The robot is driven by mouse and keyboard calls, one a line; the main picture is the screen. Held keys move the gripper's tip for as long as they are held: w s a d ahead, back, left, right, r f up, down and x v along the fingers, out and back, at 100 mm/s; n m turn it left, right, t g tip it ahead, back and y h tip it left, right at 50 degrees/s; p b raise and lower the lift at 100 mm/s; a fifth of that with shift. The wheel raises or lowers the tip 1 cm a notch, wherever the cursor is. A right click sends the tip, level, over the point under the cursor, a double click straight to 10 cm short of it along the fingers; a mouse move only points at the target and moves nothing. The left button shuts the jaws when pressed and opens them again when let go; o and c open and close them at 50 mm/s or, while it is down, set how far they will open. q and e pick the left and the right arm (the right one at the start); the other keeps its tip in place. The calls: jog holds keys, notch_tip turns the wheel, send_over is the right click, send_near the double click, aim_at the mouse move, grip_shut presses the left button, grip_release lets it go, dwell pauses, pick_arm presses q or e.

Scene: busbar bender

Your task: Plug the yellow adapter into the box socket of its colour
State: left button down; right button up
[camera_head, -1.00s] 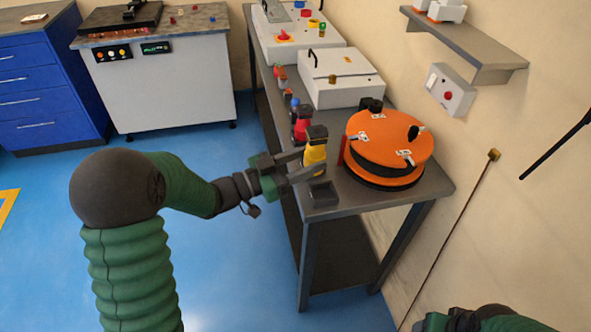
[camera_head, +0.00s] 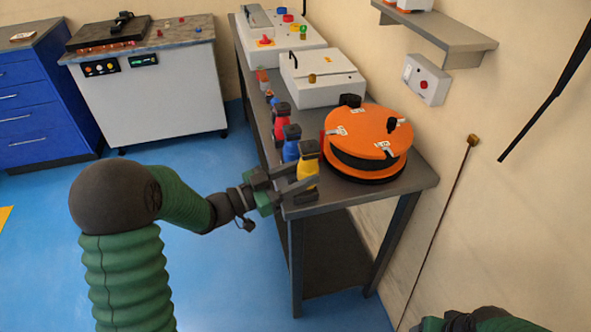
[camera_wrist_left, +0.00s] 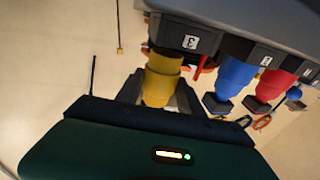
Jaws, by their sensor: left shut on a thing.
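The yellow adapter (camera_head: 308,171) is upright with a dark cap, at the near left edge of the bench. My left gripper (camera_head: 308,188) is shut on it from the left. In the left wrist view the yellow adapter (camera_wrist_left: 160,78) lies between the fingers, its end meeting a dark block marked 3 (camera_wrist_left: 187,38); I cannot tell whether it is seated. A blue adapter (camera_head: 291,149) and a red adapter (camera_head: 280,126) stand behind it in the same row.
An orange reel (camera_head: 370,125) stands right of the row. Two white boxes (camera_head: 322,85) (camera_head: 280,48) are farther back on the grey bench (camera_head: 410,183). A grey wall shelf (camera_head: 440,30) and a wall box (camera_head: 426,80) are at the right. The floor at the left is clear.

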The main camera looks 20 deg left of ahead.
pick_arm(q)
jog(key=shift+d+f, duration=0.15)
jog(key=shift+a+f, duration=0.15)
jog(key=shift+a, duration=1)
jog(key=shift+d, duration=1.15)
jog(key=shift+a, duration=0.35)
pick_arm(e)
jog(key=shift+a+r, duration=0.15)
jog(key=shift+a, duration=0.25)
pick_arm(q)
jog(key=shift+d, duration=0.2)
pick_arm(e)
jog(key=shift+d, duration=0.25)
pick_arm(q)
jog(key=shift+a, duration=0.1)
jog(key=shift+a+p, duration=0.3)
jog(key=shift+a, duration=0.2)
pick_arm(e)
jog(key=shift+a+r, duration=0.1)
jog(key=shift+a, duration=0.05)
pick_arm(q)
jog(key=shift+d, duration=0.1)
